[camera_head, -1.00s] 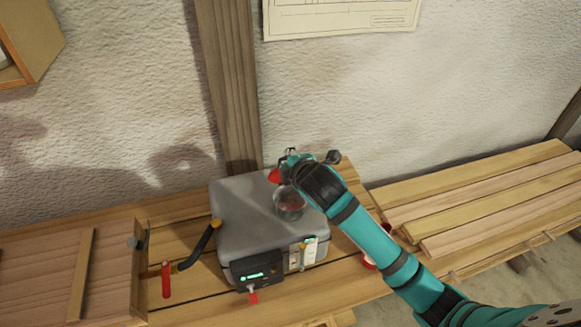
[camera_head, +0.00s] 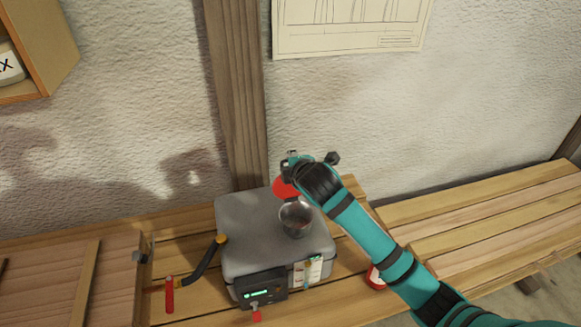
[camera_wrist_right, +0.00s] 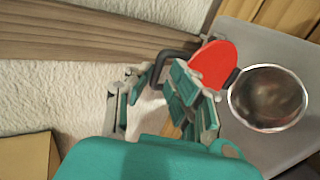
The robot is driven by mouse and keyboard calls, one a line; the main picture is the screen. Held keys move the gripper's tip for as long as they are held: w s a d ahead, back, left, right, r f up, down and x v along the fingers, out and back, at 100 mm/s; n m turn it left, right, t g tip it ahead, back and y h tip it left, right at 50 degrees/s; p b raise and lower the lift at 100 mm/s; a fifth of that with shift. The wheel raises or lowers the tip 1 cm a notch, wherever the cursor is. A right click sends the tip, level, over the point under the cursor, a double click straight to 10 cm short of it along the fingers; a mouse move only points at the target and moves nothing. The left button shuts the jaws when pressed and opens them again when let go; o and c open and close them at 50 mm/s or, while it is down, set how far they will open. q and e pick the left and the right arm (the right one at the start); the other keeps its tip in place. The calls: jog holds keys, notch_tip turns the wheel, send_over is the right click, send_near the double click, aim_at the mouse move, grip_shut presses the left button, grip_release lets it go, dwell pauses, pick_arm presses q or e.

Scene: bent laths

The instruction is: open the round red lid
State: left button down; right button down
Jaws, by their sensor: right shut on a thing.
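The round red lid (camera_head: 285,188) stands tilted up beside a round metal-rimmed opening (camera_head: 296,219) on top of a grey box (camera_head: 244,218). My right gripper (camera_head: 291,162) is above the back of the box, at the lid. In the right wrist view the lid (camera_wrist_right: 213,64) is raised at the edge of the opening (camera_wrist_right: 268,98), with a dark bent handle (camera_wrist_right: 172,62) on it. The right gripper (camera_wrist_right: 163,88) is shut on this handle; its fingers partly hide it. My left gripper is not in view.
A black lever (camera_head: 203,262) with a yellow end and a red handle (camera_head: 169,294) are left of the box. A dark panel (camera_head: 259,287) with a green display is on its front. Planks (camera_head: 480,215) lie at right; the wall is close behind.

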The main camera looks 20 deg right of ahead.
jog(key=shift+w+d+f, duration=0.25)
jog(key=shift+w+d, duration=0.3)
jog(key=shift+w, duration=0.1)
jog(key=shift+w+f, duration=0.2)
jog(key=shift+w, duration=0.95)
jog(key=c, duration=1.4)
grip_release()
jog(key=shift+w+d+f, duration=0.1)
jog(key=o, duration=0.4)
jog(key=shift+c, duration=0.2)
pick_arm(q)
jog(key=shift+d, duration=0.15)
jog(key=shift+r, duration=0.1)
